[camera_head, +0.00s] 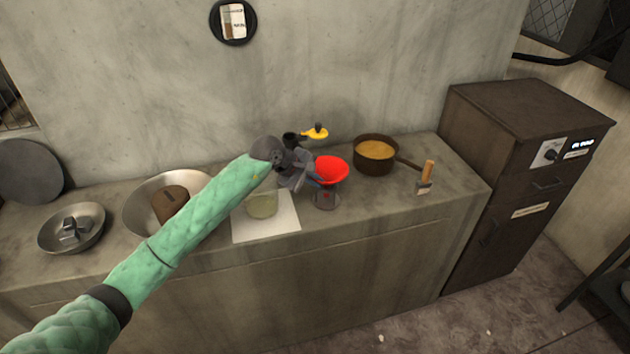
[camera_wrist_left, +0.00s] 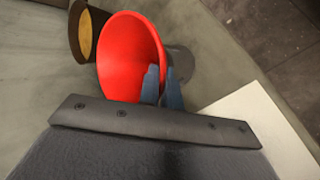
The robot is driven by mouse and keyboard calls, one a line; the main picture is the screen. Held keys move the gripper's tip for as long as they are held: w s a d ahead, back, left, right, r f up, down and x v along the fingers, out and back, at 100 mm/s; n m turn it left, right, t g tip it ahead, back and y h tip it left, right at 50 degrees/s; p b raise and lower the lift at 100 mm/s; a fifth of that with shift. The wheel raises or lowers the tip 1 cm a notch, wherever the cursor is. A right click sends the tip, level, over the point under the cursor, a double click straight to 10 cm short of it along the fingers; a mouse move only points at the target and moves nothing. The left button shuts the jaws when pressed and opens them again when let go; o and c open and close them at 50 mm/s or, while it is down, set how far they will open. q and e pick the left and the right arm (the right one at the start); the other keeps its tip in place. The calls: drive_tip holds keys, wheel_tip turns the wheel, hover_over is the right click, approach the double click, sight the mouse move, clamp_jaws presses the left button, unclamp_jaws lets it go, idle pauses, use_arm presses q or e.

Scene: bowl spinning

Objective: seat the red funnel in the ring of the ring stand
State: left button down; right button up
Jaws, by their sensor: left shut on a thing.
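The red funnel (camera_head: 332,170) is at the end of my left gripper, its wide mouth facing up. My left gripper (camera_head: 314,179) is shut on the funnel's near side. In the left wrist view, the funnel (camera_wrist_left: 128,55) fills the upper middle, and the two blue fingers of the gripper (camera_wrist_left: 162,84) are at its right edge. A grey stand (camera_head: 326,200), apparently the ring stand, is on the counter directly below the funnel; it partly shows as a grey shape (camera_wrist_left: 182,65) behind the fingers. The ring is hidden, so I cannot tell whether the funnel touches it. My right gripper is not in view.
A brown pot (camera_head: 376,140) of yellow contents stands right of the funnel, with a wooden-handled tool (camera_head: 425,178) beyond. A white sheet (camera_head: 283,224) with a pale greenish vessel (camera_head: 262,205) lies left of the stand. Metal bowls (camera_head: 72,242) sit farther left.

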use_arm(q)
drive_tip(key=shift+f+b, duration=0.3)
drive_tip(key=shift+b, duration=0.05)
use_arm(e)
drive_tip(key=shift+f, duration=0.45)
use_arm(q)
drive_tip(key=c, duration=1.5)
unclamp_jaws()
